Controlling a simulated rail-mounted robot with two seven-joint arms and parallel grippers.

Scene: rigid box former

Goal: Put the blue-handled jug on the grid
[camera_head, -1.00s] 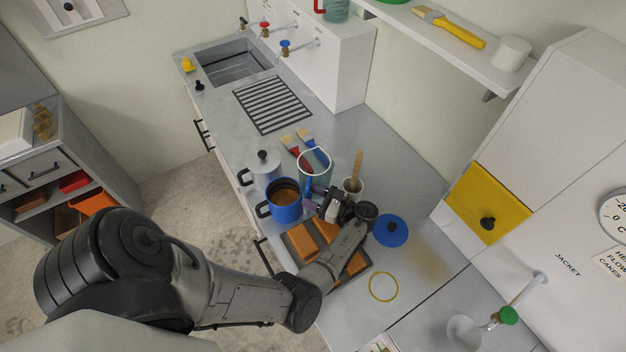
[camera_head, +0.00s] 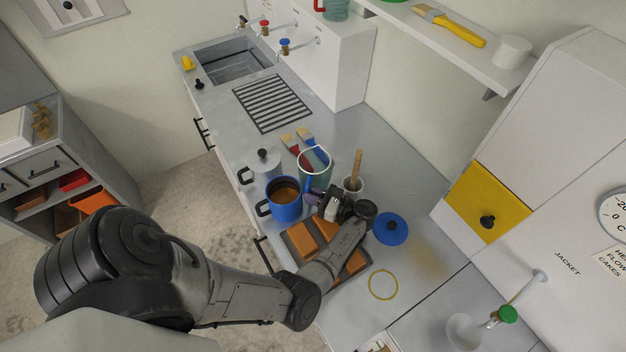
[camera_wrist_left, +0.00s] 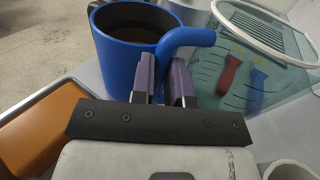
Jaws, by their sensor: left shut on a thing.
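The glass jug (camera_head: 319,174) with a white rim and a blue handle (camera_head: 307,184) stands on the grey counter, behind the blue pot and my gripper. My left gripper (camera_head: 314,196) reaches it from the front. In the left wrist view its purple fingers (camera_wrist_left: 167,80) are shut on the jug's blue handle (camera_wrist_left: 188,38); the clear jug body (camera_wrist_left: 262,70) shows to the right. The black-barred grid (camera_head: 272,104) lies empty on the counter farther back, toward the sink. My right gripper does not show.
A blue pot (camera_head: 286,205) stands close left of the jug, with a white lidded pot (camera_head: 265,168) behind. Two brushes (camera_head: 299,150) lie beyond the jug. A tray of orange blocks (camera_head: 302,237) lies in front.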

